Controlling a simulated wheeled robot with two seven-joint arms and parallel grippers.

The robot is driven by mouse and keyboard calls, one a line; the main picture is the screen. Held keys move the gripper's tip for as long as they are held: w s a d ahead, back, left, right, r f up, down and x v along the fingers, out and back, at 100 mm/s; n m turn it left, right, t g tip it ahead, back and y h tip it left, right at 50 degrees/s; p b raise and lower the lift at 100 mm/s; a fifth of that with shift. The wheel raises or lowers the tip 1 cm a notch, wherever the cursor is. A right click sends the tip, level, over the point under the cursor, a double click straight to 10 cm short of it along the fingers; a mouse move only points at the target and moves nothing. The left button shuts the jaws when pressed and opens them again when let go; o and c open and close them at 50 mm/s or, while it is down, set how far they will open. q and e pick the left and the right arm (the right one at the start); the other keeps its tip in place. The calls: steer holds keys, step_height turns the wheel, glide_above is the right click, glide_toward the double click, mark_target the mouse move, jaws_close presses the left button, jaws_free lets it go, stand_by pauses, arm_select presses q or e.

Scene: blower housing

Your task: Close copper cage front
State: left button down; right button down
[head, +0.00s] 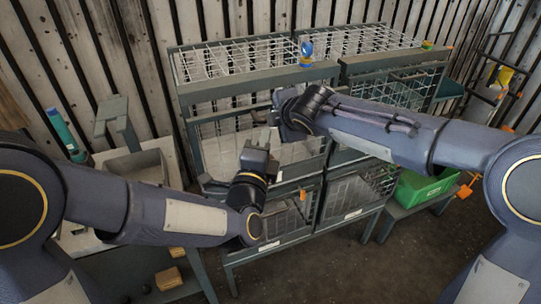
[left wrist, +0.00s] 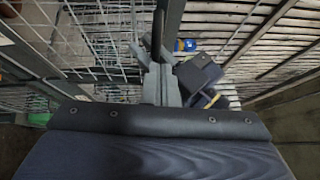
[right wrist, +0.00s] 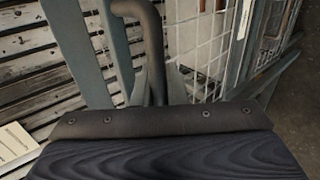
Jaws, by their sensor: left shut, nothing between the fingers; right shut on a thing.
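A grey metal rack of wire-mesh cages (head: 250,100) stands ahead, with solid-framed fronts and white label strips. I cannot read which cage is the copper one. My right gripper (right wrist: 155,88) is shut on a dark curved bar handle (right wrist: 152,40), beside a white mesh panel (right wrist: 195,40). In the head view the right gripper is hidden behind its own wrist. My left gripper (head: 262,140) is shut and empty in front of the middle cages. In the left wrist view its fingers (left wrist: 160,85) are together, close to mesh and a grey post.
A green crate (head: 422,187) is on a low stand at the right. A blue item (head: 306,50) is on the rack's top front edge. A bench with a grey box (head: 140,165) and a teal bottle (head: 62,128) is at the left. Dark floor is clear at front right.

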arm_select(q)
steer(key=shift+w+a, duration=0.25)
steer(key=shift+w, duration=0.1)
arm_select(e)
steer(key=shift+w+a+r, duration=0.1)
steer(key=shift+w, duration=0.25)
steer(key=c, duration=1.5)
jaws_free()
arm_select(q)
steer(key=shift+w+a+r, duration=0.15)
steer(key=shift+w, duration=0.25)
steer(key=shift+w+a+r, duration=0.15)
steer(key=shift+w, duration=0.2)
arm_select(e)
steer(key=shift+o, duration=0.2)
